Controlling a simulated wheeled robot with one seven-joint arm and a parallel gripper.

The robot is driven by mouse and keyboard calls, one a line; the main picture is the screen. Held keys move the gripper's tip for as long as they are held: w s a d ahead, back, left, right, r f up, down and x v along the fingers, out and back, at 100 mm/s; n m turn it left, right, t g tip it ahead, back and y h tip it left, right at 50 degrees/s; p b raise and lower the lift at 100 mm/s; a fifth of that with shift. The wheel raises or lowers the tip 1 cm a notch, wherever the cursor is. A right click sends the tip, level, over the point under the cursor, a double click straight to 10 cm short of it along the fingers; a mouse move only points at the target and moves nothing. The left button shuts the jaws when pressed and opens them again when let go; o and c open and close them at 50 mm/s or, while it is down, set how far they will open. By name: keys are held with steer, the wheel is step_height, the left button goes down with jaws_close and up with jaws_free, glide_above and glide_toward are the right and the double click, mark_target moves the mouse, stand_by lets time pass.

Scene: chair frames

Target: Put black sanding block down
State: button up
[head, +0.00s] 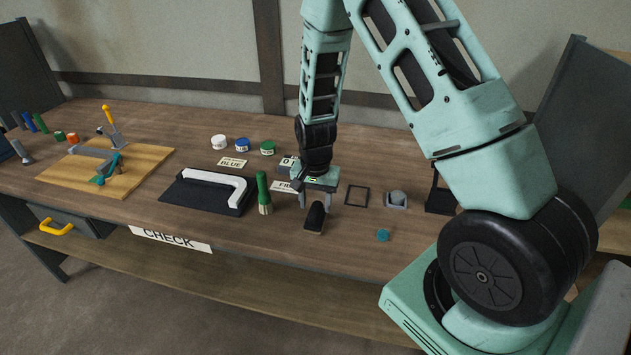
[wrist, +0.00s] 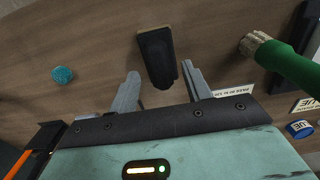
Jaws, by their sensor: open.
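The black sanding block (head: 315,217) rests on the wooden workbench (head: 120,215), in front of my gripper in the head view. In the wrist view the black sanding block (wrist: 157,54) lies just beyond the fingertips, roughly centred between them. My gripper (head: 322,205) is low over the bench, with its fingers spread. In the wrist view my gripper (wrist: 161,76) shows a wide gap between its two grey fingers, and nothing is held in it. The inner end of the block reaches near the right finger; I cannot tell whether they touch.
A teal lump (head: 383,235), a thin black square outline (head: 356,195) and a grey holder (head: 397,200) lie to the right. The bench's front edge is close.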

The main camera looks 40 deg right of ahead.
mark_target(315, 207)
step_height(315, 207, up, 8)
steer(key=r+b, duration=0.1)
steer(key=s+a+r+n+y, duration=0.1)
steer(key=s+a+r+n, duration=0.15)
steer(key=a, duration=0.35)
steer(key=s+a+r+n, duration=0.2)
steer(key=a+n, duration=0.1)
steer(key=a, duration=0.3)
steer(key=s+a+r+n, duration=0.3)
steer(key=s+a+n, duration=0.3)
steer(key=s, duration=0.4)
steer(key=s+a+r+n, duration=0.3)
steer(key=s+a+n, duration=0.3)
steer(key=s, duration=0.3)
steer(key=shift+s+a+n, duration=0.2)
steer(key=shift+s+n, duration=0.15)
steer(key=shift+s, duration=0.05)
steer(key=shift+o, duration=0.4)
